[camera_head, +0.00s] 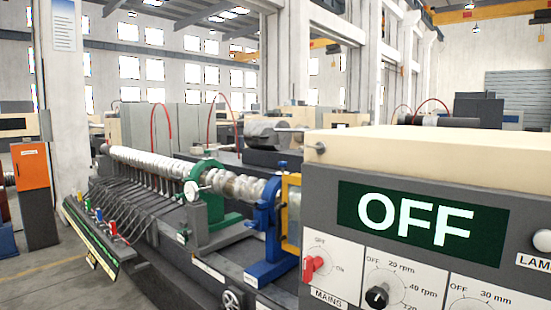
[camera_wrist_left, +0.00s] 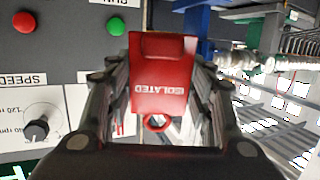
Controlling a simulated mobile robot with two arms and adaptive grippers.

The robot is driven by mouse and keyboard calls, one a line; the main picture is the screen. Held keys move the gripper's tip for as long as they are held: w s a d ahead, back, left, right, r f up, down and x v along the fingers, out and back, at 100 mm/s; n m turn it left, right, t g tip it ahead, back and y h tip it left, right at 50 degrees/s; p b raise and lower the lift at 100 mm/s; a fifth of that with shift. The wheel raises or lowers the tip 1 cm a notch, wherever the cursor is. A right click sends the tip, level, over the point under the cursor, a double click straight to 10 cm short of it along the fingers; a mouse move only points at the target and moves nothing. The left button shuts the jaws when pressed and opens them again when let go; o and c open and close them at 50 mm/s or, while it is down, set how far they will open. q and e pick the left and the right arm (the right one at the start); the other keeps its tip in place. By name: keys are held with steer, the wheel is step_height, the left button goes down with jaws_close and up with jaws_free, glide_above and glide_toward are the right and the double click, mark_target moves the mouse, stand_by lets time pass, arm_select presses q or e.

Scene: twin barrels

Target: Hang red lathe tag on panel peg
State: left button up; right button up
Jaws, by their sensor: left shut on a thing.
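The red tag (camera_wrist_left: 160,72) reads "ISOLATED" and has a red ring at its lower end in the left wrist view. My left gripper (camera_wrist_left: 158,62) is shut on the tag, with a dark finger on each side of it. The grey control panel (camera_head: 408,205) with a cream top stands at the right of the head view. A small light peg (camera_head: 317,147) sticks out near the panel's upper left corner. The tag and both grippers are out of the head view. I cannot tell from the wrist view how far the tag is from the panel.
The panel has a lit "OFF" display (camera_head: 422,219), a red mains switch (camera_head: 313,266) and a black speed knob (camera_head: 377,297). Left of it stands the lathe with a blue rest (camera_head: 267,225) and a green rest (camera_head: 207,195). Open floor shows at the lower left.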

arm_select(q)
steer(key=w+d+r+m+g+h+p, duration=0.1)
steer(key=w+d+r+m+h+p, duration=0.15)
steer(key=w+r, duration=0.45)
steer(key=m+g+p, duration=0.2)
steer(key=g+p, duration=0.2)
steer(key=p, duration=0.1)
glide_toward(313, 173)
steer(key=s+a+f, duration=0.2)
steer(key=s+a, duration=0.1)
steer(key=s, duration=0.1)
steer(key=shift+h, duration=0.45)
steer(key=shift+w+d+f+p, duration=0.15)
steer(key=shift+w+d+p, duration=0.15)
steer(key=shift+w+d, duration=0.7)
steer(key=shift+w+d+f+p, duration=0.1)
steer(key=shift+w+d+p, duration=0.15)
steer(key=shift+w+d, duration=0.75)
steer(key=shift+w+d+f+p, duration=0.15)
steer(key=shift+w+d+p, duration=0.2)
steer(key=shift+w, duration=1.15)
steer(key=shift+x, duration=0.8)
steer(key=shift+d, duration=0.1)
